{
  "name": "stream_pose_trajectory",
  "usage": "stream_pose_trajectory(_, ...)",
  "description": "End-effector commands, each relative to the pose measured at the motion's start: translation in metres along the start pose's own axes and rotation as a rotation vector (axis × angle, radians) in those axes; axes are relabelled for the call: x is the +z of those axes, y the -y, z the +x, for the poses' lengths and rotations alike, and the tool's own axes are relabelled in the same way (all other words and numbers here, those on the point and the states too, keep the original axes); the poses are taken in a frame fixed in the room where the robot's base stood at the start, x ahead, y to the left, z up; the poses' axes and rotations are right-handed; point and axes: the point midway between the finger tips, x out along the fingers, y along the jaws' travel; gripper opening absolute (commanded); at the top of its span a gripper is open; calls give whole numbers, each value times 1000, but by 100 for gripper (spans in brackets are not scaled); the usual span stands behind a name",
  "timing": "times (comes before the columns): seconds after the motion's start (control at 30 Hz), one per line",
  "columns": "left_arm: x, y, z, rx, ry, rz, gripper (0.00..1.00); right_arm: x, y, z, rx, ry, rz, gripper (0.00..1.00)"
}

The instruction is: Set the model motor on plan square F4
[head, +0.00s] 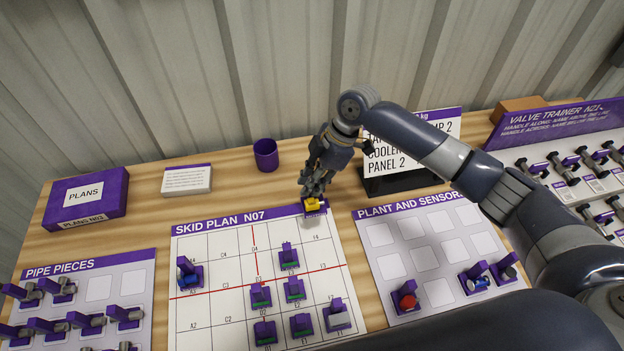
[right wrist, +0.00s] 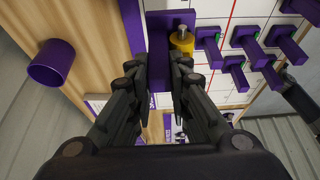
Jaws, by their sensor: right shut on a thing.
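My right gripper (head: 315,185) is shut on a purple piece with a yellow cylinder and a grey stub, seemingly the model motor (head: 314,205). In the right wrist view the yellow part (right wrist: 181,42) shows beside the purple handle between the fingers (right wrist: 160,85). The piece is at the top right edge of the skid plan (head: 215,250), by the title strip. Square F4 (head: 318,238) is just below it in the head view and looks empty. Whether the piece touches the board cannot be told. My left gripper is not in view.
Several purple pieces stand on the plan, the closest below left of F4 (head: 289,257). The plant and sensors board (head: 400,235) is to the right, pipe pieces board (head: 100,285) to the left. A purple cup (head: 265,154) and a black sign stand (head: 400,182) flank the gripper.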

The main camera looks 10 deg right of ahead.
Motion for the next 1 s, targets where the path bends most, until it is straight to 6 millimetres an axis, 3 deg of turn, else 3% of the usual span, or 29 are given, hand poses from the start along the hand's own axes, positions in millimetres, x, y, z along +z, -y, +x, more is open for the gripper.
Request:
stream_pose_trajectory(0.27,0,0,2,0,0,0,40,1,0,3,0,-1,0,0)
stream_pose_trajectory(1.0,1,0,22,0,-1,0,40,15,0,37,0,-1,1,0)
